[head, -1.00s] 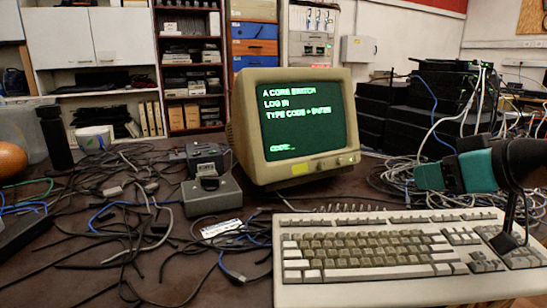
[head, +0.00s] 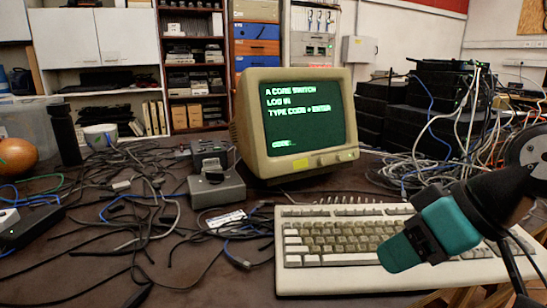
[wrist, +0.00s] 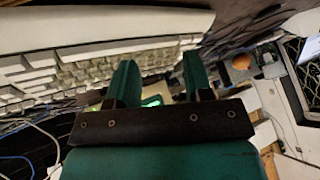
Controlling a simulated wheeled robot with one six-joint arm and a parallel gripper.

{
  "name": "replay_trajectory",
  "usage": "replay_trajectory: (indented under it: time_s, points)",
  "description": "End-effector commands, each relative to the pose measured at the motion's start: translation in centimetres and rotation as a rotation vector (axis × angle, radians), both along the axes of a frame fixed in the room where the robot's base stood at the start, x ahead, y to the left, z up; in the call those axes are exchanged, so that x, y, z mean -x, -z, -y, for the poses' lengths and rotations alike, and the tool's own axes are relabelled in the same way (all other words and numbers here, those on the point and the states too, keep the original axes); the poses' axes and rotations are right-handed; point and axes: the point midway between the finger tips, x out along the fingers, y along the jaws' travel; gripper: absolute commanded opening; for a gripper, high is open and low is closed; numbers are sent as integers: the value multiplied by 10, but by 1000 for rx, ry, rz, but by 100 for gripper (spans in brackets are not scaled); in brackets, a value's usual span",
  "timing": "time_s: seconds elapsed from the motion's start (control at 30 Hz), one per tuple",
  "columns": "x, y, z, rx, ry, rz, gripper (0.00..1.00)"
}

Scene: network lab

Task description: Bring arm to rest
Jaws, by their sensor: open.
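My gripper (head: 398,254) is teal and black and comes in from the right in the head view. It hangs over the right part of the beige keyboard (head: 340,285) and hides some of its keys. In the wrist view, my gripper (wrist: 160,72) has its two teal fingers apart with nothing between them. The keyboard (wrist: 95,65) fills the upper left there. I cannot tell how high the fingers are above the keys.
A beige monitor (head: 250,130) with green text stands behind the keyboard. A grey box (head: 217,188), tangled cables (head: 150,225) and an orange ball (head: 17,155) lie to the left. Stacked black devices (head: 400,120) with many cables are at the back right.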

Motion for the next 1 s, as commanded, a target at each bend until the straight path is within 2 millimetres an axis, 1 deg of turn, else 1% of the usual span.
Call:
replay_trajectory:
  time_s: [0.03,0.13,0.33,0.4,0.57,0.67,0.77,1.0]
  points:
    - [13,4,-7,18,-28,-43,46]
    - [39,12,-15,66,-65,-140,46]
    - [93,26,-20,199,-125,-325,46]
    - [91,2,-19,198,-114,-328,46]
    - [91,-31,-19,197,-113,-327,46]
    - [91,-55,-19,195,-114,-325,46]
    - [91,-85,-19,195,-114,-325,46]
    - [90,-177,-19,195,-114,-324,46]
